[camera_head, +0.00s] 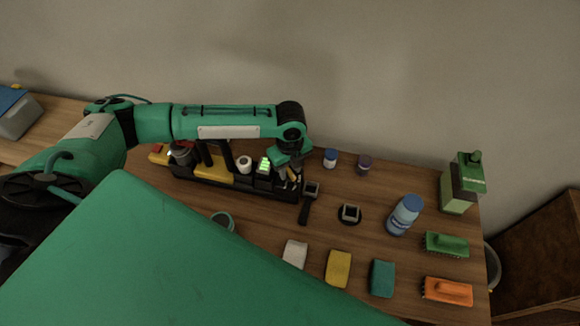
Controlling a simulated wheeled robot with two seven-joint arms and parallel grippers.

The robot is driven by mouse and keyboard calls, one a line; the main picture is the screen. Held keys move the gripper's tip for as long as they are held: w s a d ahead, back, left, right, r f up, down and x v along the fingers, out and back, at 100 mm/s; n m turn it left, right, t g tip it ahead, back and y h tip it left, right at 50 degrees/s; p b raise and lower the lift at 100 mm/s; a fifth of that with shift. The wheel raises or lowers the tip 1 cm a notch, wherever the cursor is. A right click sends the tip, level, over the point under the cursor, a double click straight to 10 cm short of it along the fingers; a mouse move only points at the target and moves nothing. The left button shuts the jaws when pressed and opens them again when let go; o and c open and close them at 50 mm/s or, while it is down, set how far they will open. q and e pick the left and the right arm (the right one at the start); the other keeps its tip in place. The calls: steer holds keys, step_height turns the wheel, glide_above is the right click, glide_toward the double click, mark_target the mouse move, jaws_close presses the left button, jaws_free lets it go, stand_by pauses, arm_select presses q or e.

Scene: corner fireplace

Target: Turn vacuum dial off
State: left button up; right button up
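A long black and yellow device (212,171), which looks like the vacuum, lies on the wooden table near the wall. It has a white round part (244,164) and a small lit green display (264,166) on top. I cannot tell which part is the dial. My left arm reaches across above it from the left. My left gripper (290,178) points down at the device's right end, close to the display. Its fingers are small and dark here, so I cannot tell whether they are open, shut or touching it. My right gripper is not in view.
Right of the device are a black brush-like tool (306,206), a round black piece (349,214), small jars (330,158) and a blue bottle (405,214). My green body covers the lower left.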

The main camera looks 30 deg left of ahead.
arm_select(q)
steer(key=shift+c, duration=0.4)
jaws_close()
steer(key=shift+r, duration=0.1)
steer(key=shift+r+n+p, duration=0.15)
steer(key=shift+n+p, duration=0.45)
steer(key=shift+p, duration=0.45)
steer(key=n+p, duration=0.3)
steer(key=p, duration=0.1)
steer(key=shift+n+p, duration=0.4)
steer(key=n+p, duration=0.3)
steer(key=shift+n+p, duration=0.3)
steer(key=shift+n, duration=0.2)
steer(key=shift+f, duration=0.2)
